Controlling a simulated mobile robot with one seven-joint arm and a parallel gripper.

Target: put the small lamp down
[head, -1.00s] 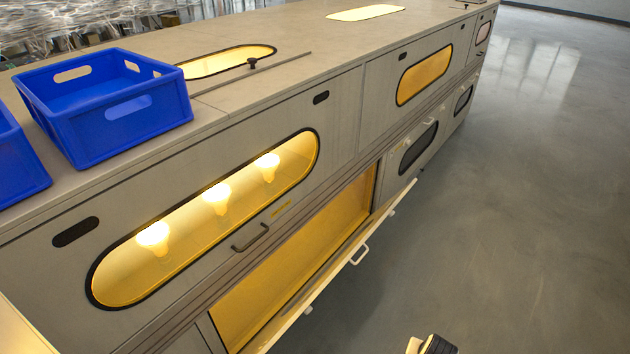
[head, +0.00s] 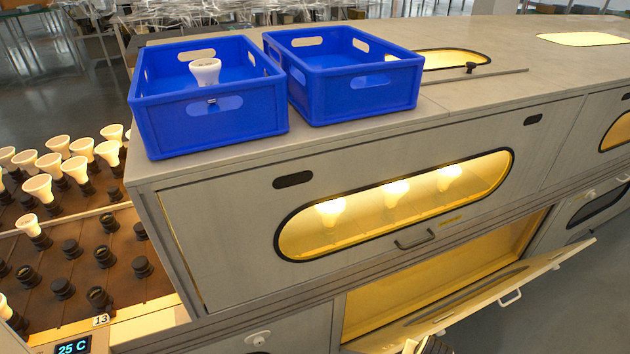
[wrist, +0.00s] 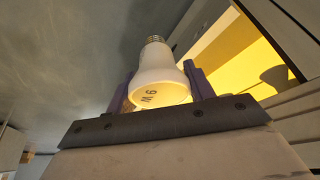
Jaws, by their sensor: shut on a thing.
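My gripper (wrist: 160,84) is shut on a white lamp (wrist: 158,72) in the wrist view. One purple finger is on each side of its body. Its metal screw base points away from me and its wide face, with a dark marking that looks like an upside-down "9 W", is toward the camera. In the head view only a small pale and dark piece shows at the bottom edge, and I cannot tell what part it is. Another white lamp (head: 205,70) stands in the left blue crate (head: 215,118). The right blue crate (head: 360,92) looks empty.
Three lit lamps show behind the cabinet window (head: 365,218). Below, a flap (head: 480,300) hangs open on a yellow compartment. At left, a rack (head: 75,255) holds several lamps and several empty dark sockets.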

